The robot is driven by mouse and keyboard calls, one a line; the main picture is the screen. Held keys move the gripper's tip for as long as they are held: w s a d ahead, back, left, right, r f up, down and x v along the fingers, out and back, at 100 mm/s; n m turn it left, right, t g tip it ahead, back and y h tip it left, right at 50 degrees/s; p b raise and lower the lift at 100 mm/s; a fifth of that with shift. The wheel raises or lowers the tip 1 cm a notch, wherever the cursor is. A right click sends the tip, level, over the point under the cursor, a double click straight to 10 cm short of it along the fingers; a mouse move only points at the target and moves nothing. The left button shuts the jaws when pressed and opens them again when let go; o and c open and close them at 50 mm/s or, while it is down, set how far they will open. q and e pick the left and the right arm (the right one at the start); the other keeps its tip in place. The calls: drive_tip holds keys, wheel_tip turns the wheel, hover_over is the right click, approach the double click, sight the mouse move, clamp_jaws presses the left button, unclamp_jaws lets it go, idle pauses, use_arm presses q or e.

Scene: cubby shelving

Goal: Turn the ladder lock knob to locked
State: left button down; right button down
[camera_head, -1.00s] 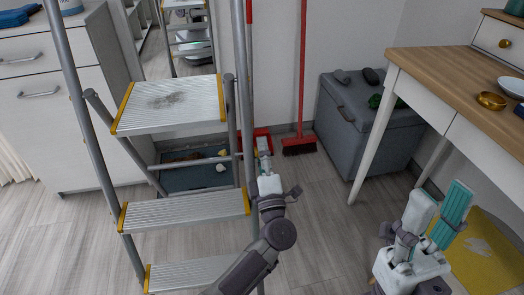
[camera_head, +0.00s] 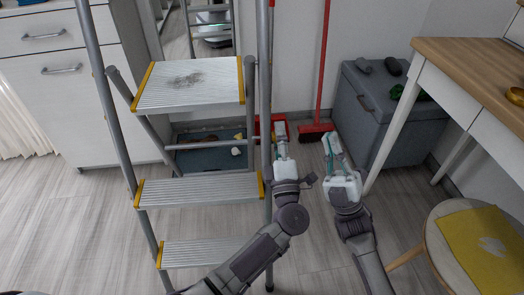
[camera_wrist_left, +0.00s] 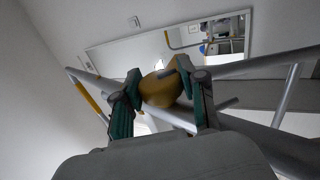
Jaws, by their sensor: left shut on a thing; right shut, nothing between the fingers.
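The ladder (camera_head: 195,192) stands on the left in the head view, with grey rails and ribbed steps with yellow ends. My left gripper (camera_head: 279,136) is beside its right rail, about level with the gap below the top step. In the left wrist view, my left gripper (camera_wrist_left: 160,90) is shut on a rounded yellow-orange knob (camera_wrist_left: 158,90) with a dark bar on its face. The knob is not clear in the head view, where the gripper hides it. My right gripper (camera_head: 331,145) is shut and empty, to the right of the left one and apart from the ladder.
A red broom (camera_head: 318,128) leans at the wall behind my grippers. A grey box (camera_head: 375,115) and a wood-topped desk (camera_head: 470,65) stand at the right. A stool with a yellow cloth (camera_head: 480,245) is at the lower right. A white cabinet (camera_head: 70,100) is behind the ladder.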

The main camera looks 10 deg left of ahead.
use_arm(q)
drive_tip(key=shift+f, duration=0.2)
use_arm(e)
drive_tip(key=w+a+f+n+g+h, duration=0.2)
drive_tip(key=w+a+f+n+g, duration=0.1)
drive_tip(key=w+f+n+g, duration=0.8)
drive_tip(key=s+a+f+n+g, duration=0.3)
drive_tip(key=a+f+n, duration=0.15)
drive_tip(key=f, duration=0.25)
drive_tip(key=shift+n, duration=0.45)
drive_tip(key=x, duration=0.8)
drive_tip(key=shift+r, duration=0.15)
drive_tip(key=shift+w+a+r, duration=0.1)
drive_tip(key=shift+a+r, duration=0.05)
drive_tip(key=shift+a, duration=0.35)
